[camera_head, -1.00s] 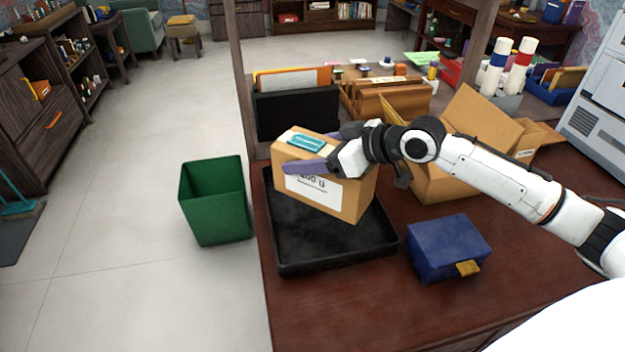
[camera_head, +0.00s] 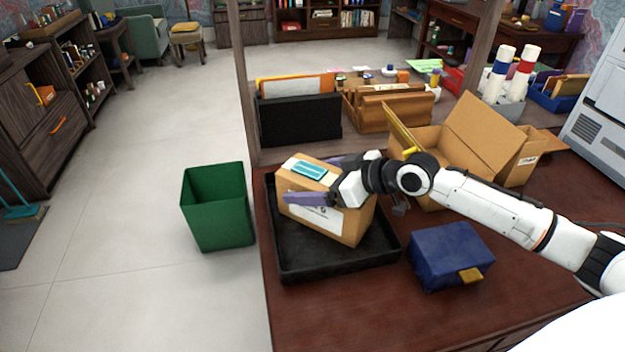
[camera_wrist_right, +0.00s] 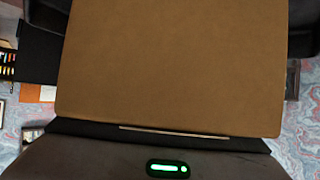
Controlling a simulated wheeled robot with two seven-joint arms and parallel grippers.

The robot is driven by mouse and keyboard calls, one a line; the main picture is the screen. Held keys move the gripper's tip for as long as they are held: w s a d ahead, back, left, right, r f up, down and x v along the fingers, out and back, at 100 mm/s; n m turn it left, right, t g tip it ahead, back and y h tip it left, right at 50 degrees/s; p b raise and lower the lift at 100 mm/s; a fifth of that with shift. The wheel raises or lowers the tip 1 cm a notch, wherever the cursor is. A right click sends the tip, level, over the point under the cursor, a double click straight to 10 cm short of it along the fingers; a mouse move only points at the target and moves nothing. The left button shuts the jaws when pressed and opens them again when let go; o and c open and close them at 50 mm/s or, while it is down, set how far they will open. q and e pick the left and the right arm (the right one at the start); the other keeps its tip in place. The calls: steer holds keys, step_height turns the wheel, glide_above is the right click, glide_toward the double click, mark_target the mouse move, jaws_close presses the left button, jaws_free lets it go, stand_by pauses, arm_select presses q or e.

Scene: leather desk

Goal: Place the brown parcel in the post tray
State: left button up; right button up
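The brown parcel (camera_head: 323,219) is a cardboard box with a teal patch on top and a white label on its side. It is within the outline of the black post tray (camera_head: 340,267), looking a little tilted; I cannot tell whether its base touches the tray floor. My right gripper (camera_head: 306,179) has its purple fingers on opposite sides of the parcel's upper part and is shut on it. In the right wrist view the parcel (camera_wrist_right: 172,65) fills most of the picture and hides the fingertips. My left gripper is not in view.
A blue box (camera_head: 448,255) with a yellow tab stands right of the tray. A black file holder (camera_head: 299,119) and wooden rack (camera_head: 393,111) stand behind the tray. A green bin (camera_head: 217,208) is left of the desk.

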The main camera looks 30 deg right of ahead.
steer(key=shift+r, duration=0.2)
steer(key=shift+s+d, duration=0.15)
steer(key=shift+s, duration=0.05)
steer(key=v, duration=1)
steer(key=shift+d+p, duration=0.3)
steer(key=shift+p, duration=0.1)
steer(key=shift+s+r, duration=0.35)
steer(key=shift+s, duration=0.15)
